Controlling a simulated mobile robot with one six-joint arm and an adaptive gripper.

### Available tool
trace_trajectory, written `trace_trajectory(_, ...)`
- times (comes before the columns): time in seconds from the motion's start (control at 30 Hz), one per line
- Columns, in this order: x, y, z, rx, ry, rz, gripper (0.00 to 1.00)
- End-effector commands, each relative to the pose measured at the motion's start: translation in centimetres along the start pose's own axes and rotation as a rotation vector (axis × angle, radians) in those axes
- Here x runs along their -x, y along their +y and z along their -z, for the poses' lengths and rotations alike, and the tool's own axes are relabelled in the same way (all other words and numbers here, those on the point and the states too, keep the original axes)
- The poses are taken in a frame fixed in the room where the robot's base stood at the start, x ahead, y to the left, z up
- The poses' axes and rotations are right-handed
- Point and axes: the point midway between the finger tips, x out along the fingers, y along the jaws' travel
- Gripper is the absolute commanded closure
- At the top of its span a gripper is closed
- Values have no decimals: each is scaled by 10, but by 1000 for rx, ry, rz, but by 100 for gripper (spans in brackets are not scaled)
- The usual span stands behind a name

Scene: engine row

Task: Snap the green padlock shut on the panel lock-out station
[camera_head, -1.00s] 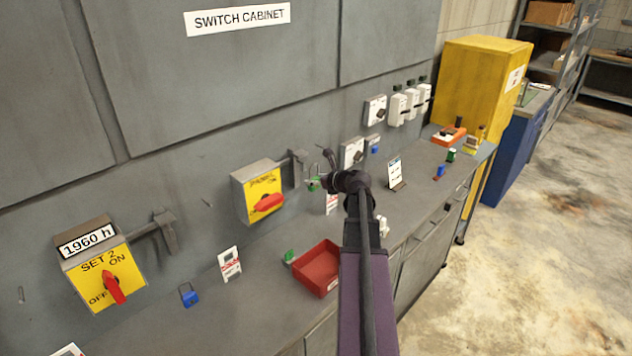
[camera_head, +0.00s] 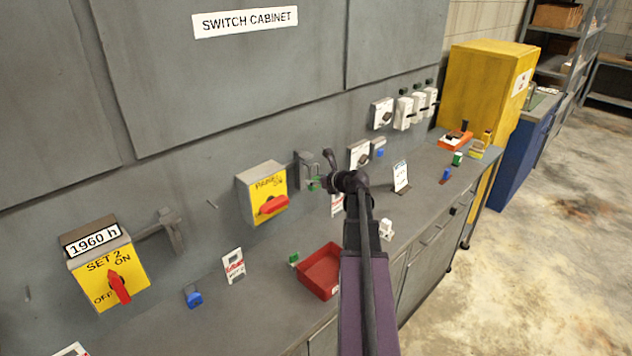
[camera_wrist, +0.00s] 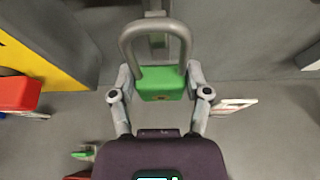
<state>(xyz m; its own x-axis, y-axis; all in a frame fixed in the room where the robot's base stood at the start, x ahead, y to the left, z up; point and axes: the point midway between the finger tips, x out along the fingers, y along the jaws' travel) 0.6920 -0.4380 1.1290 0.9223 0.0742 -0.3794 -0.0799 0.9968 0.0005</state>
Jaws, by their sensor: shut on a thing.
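My gripper (camera_wrist: 158,90) is shut on the green padlock (camera_wrist: 163,84), one finger on each side of its body. The padlock's thick grey shackle (camera_wrist: 183,38) points away from my gripper, over a grey bracket behind it. I cannot tell whether the shackle is through the bracket or latched. In the head view the padlock (camera_head: 314,184) is a small green patch, mostly hidden, by my gripper (camera_head: 326,182). It is close to the grey hasp bracket (camera_head: 304,168), right of a yellow switch box (camera_head: 266,190) with a red handle. The box's lettering is hard to read.
A red tray (camera_head: 320,271) stands on the counter below, with another small green item (camera_head: 293,258) beside it. A blue padlock (camera_head: 193,297) lies near the SET 2 switch (camera_head: 108,275). White cards stand on the counter. The wall is close behind my gripper.

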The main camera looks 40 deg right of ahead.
Motion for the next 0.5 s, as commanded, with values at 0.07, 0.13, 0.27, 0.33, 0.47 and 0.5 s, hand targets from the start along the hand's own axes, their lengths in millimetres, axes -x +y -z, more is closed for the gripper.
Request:
trace_trajectory(0.07, -2, 0, -1, 0, 0, 0, 95)
trace_trajectory(0.13, -4, 0, -2, 0, 0, 0, 95)
trace_trajectory(0.27, -7, 0, -3, 0, 0, 0, 95)
trace_trajectory(0.33, -8, 0, -4, 0, 0, 0, 95)
trace_trajectory(0.47, -11, 0, -5, 0, 0, 0, 95)
trace_trajectory(0.5, -12, 0, -5, 0, 0, 0, 95)
